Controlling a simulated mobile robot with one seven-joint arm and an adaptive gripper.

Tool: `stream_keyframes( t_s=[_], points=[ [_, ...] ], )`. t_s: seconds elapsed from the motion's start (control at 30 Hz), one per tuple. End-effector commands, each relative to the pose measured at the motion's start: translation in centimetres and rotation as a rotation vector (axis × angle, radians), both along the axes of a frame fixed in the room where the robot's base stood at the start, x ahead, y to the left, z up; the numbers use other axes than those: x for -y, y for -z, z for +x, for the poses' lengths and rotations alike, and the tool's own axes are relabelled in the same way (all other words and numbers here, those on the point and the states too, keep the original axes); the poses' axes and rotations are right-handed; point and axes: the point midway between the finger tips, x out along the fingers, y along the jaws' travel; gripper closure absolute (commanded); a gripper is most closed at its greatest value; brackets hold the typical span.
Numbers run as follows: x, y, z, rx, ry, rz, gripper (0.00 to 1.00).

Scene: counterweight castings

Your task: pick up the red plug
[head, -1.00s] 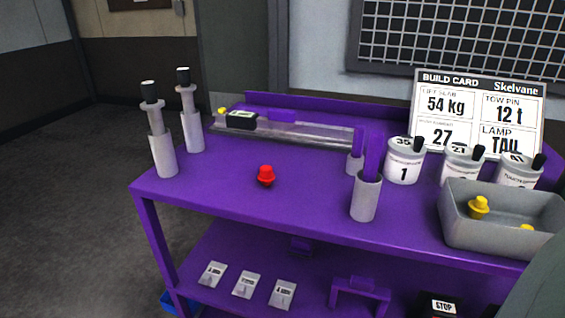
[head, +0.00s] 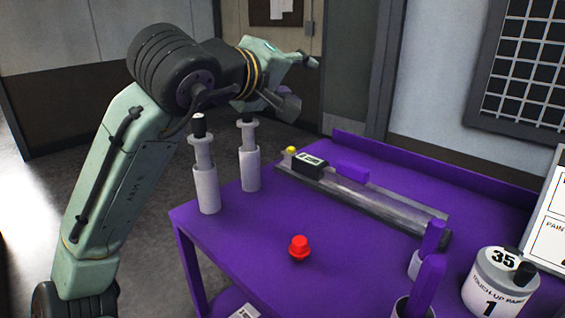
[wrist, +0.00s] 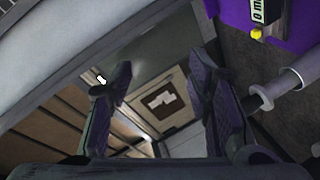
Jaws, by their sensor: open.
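The red plug (head: 299,247) stands alone on the purple table top (head: 250,225), near its front left part in the head view. My gripper (head: 300,80) is up at the table's far left, above and behind the two grey cylinders, well apart from the plug. In the wrist view my gripper (wrist: 160,95) shows two spread fingers with nothing between them. The wrist view does not show the plug.
Two grey cylinders with black tops, a nearer one (head: 206,185) and a farther one (head: 249,160), stand at the left edge. A clear rail (head: 370,200) runs along the back. Purple-handled holders (head: 431,240) and a paint can (head: 498,285) stand right. Table around the plug is clear.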

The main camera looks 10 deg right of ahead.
Motion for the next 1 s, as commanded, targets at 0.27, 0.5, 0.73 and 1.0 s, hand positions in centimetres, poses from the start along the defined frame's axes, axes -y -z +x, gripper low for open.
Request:
stream_keyframes(
  t_s=[0.27,0.5,0.73,1.0],
  points=[
    [1.3,14.5,-6.4,-0.976,-0.305,0.425,0.54],
    [-1.8,16.3,-9.8,-1.242,-0.563,0.583,0.54],
    [-2.1,19.8,-10.1,-1.261,-0.580,0.594,0.54],
    [-2.0,22.1,-10.0,-1.258,-0.580,0.592,0.54]
  ],
)
